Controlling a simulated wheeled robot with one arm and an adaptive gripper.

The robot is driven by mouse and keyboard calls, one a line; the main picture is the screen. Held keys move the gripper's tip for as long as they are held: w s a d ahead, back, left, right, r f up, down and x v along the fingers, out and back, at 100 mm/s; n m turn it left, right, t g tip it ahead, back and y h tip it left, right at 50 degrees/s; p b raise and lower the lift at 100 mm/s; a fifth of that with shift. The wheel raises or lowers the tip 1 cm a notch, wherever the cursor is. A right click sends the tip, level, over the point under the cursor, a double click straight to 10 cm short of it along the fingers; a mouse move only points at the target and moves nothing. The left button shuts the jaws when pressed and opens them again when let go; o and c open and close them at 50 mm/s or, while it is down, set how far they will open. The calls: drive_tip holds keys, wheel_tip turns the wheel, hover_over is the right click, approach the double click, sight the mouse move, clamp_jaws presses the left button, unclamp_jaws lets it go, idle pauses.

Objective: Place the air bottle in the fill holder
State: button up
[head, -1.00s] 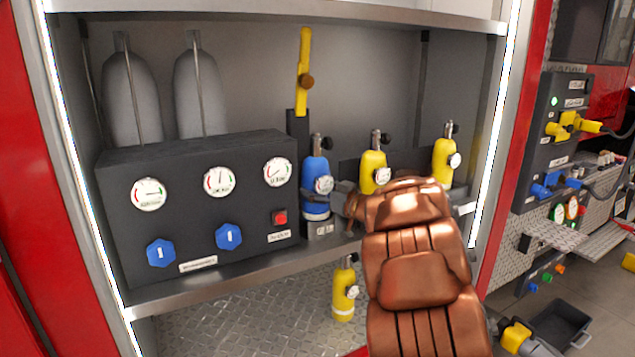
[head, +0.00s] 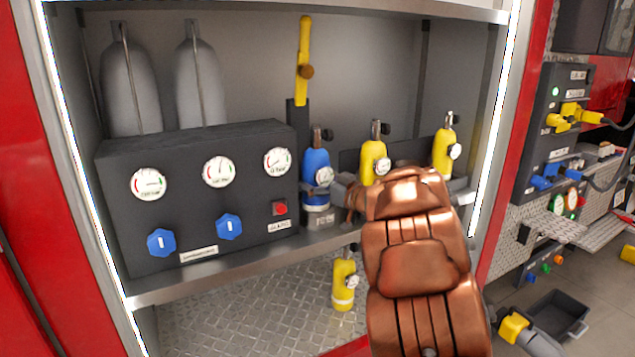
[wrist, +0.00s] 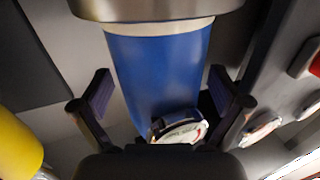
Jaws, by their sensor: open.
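The blue air bottle (head: 316,163) stands upright beside the gauge panel, its black valve on top and a round gauge on its side. In the wrist view the blue body (wrist: 160,75) has a pale band and meets a metal ring (wrist: 160,8) at the picture's top. My gripper (wrist: 160,90) is open, one finger on each side of the bottle, with visible gaps. In the head view my gripper (head: 350,195) is at the bottle's right, partly hidden by my copper-coloured arm.
Two yellow bottles (head: 373,160) (head: 443,152) stand to the right on the shelf; another (head: 343,287) stands below. The panel (head: 200,200) with gauges, blue knobs and a red button is close on the left. A yellow lever (head: 303,65) rises behind the bottle.

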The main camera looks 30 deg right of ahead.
drive_tip(key=shift+r, duration=0.15)
drive_tip(key=v, duration=1.2)
drive_tip(key=shift+b, duration=0.4)
drive_tip(key=shift+w, duration=0.1)
